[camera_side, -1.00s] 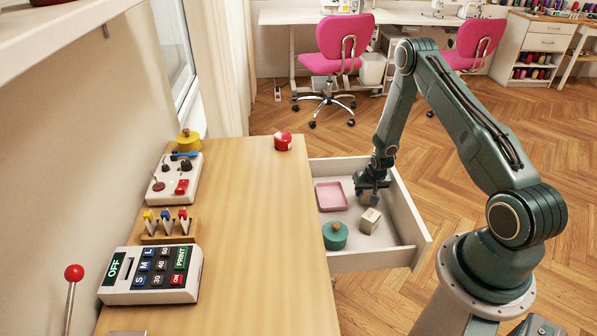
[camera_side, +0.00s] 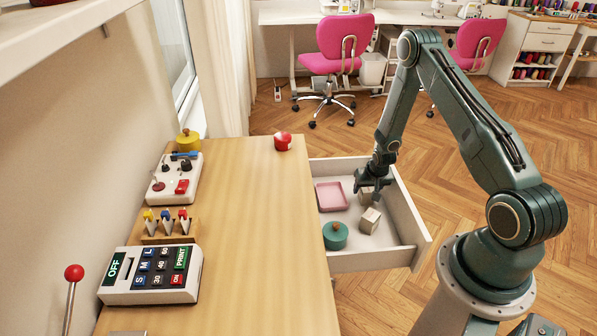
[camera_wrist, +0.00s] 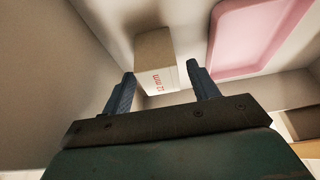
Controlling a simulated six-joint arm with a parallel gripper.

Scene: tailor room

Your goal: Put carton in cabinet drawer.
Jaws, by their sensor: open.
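My gripper (camera_side: 373,186) is inside the open cabinet drawer (camera_side: 345,262), near its right wall, with its fingers spread. A small beige carton (camera_side: 367,196) sits just below and between the fingers, partly hidden by them. In the wrist view my open fingers (camera_wrist: 162,88) show with a carton (camera_wrist: 154,50) bearing red lettering between and beyond their tips, with gaps at the sides. A second small beige box (camera_side: 370,220) with a marked face lies in the drawer in front of the first; it looks slightly turned.
The drawer also holds a pink tray (camera_side: 331,196), seen in the wrist view too (camera_wrist: 250,40), and a round green lidded tin (camera_side: 335,236).

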